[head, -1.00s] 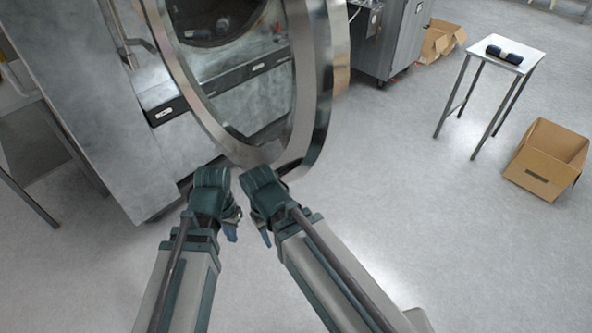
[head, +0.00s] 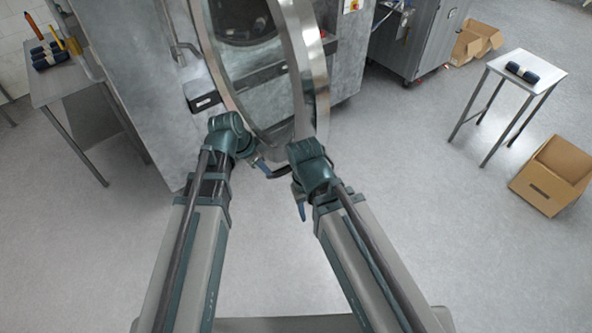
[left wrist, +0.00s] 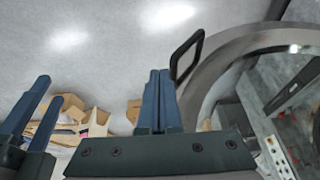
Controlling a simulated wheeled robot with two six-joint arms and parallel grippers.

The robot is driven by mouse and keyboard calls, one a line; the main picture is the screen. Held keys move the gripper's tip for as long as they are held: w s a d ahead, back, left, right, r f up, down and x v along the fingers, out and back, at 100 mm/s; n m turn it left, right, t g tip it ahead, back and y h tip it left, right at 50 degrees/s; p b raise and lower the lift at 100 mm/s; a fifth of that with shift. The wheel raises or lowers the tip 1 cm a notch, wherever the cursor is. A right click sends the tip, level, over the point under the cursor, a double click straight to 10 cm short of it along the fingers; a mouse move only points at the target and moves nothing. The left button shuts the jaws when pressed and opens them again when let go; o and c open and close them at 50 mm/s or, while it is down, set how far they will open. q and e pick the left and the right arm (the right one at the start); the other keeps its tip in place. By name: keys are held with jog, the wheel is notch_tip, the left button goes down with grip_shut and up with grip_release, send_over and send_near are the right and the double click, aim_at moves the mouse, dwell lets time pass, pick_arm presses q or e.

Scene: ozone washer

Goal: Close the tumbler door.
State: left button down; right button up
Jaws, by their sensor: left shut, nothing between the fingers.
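The tumbler door (head: 314,75) is a large round metal ring with a glass middle. It stands open, swung out from the grey washer. Its black loop handle (left wrist: 187,55) shows in the left wrist view, just right of my left fingertips. My left gripper (head: 264,168) is shut and empty, close to the door's lower rim; its blue fingers also show in the left wrist view (left wrist: 158,85). Whether they touch the handle is unclear. My right gripper (head: 300,205) is below the rim, right of the left one. Its fingers look apart at the left of the wrist view (left wrist: 42,105).
The washer body (head: 135,70) stands behind and left of the door. A side table (head: 70,85) with dark rolls is at the left. A small table (head: 528,64) and an open cardboard box (head: 552,178) are at the right. The middle floor is clear.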

pick_arm(q)
jog(key=b, duration=1)
send_near(288, 175)
jog(key=s+f, duration=0.4)
jog(key=s, duration=0.1)
jog(key=shift+w+d+r+p, duration=0.15)
jog(key=shift+w+d, duration=0.45)
jog(key=shift+d, duration=0.15)
jog(key=shift+w+d+r+p, duration=0.15)
jog(key=shift+w+d+r, duration=0.05)
jog(key=shift+w+d, duration=0.5)
jog(key=shift+d, duration=0.15)
